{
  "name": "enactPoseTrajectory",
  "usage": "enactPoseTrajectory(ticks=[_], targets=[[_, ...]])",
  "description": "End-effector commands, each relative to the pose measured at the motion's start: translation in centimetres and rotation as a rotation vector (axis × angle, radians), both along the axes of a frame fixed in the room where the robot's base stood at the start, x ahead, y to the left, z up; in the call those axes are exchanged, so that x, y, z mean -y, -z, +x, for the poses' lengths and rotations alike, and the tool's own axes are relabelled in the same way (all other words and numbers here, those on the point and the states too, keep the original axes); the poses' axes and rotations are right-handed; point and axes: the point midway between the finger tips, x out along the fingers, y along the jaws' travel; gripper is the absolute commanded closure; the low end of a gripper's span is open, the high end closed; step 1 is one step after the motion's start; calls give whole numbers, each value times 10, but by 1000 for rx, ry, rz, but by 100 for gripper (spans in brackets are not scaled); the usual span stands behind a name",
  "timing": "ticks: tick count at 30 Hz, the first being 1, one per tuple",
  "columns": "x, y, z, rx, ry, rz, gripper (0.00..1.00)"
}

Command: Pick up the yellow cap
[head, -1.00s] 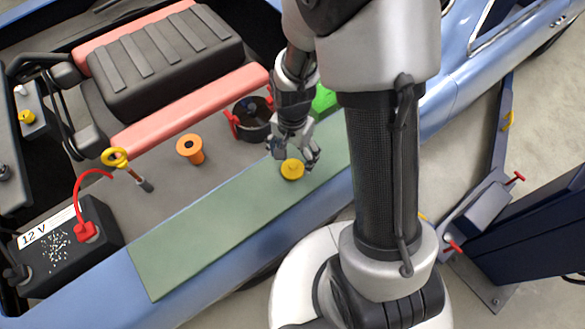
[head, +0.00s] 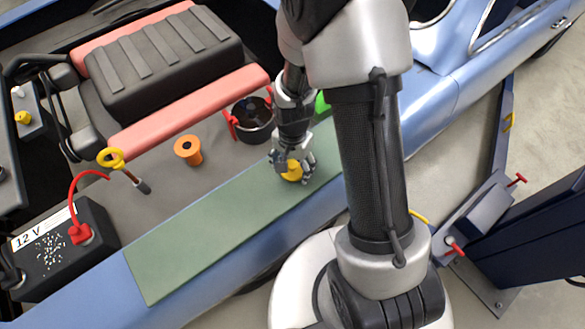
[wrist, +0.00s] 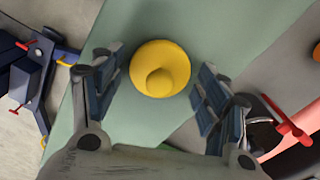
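The yellow cap (head: 292,172) sits on the green mat (head: 200,246) along the car's edge, partly hidden behind my fingers in the head view. In the wrist view the cap (wrist: 160,69) is round with a raised knob, and it lies between my two fingers. My gripper (head: 293,168) is open, with one finger on each side of the cap. My gripper also shows in the wrist view (wrist: 158,92).
An orange funnel-like piece (head: 188,150) stands in the engine bay, left of the mat. A black round container with red clips (head: 252,120) and a green object (head: 322,104) are close behind my gripper. A 12 V battery (head: 65,250) is at lower left. The mat's left part is clear.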

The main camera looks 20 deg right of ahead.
Motion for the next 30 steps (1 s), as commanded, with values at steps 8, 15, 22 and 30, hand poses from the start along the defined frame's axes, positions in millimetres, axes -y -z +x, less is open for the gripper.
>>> enactPoseTrajectory(ticks=[8, 15, 22, 30], targets=[[0, 0, 0, 0, 0, 0, 54], [0, 0, 0, 0, 0, 0, 67], [0, -2, 0, 0, 0, 0, 67], [0, -30, 1, 5, 0, 0, 67]])
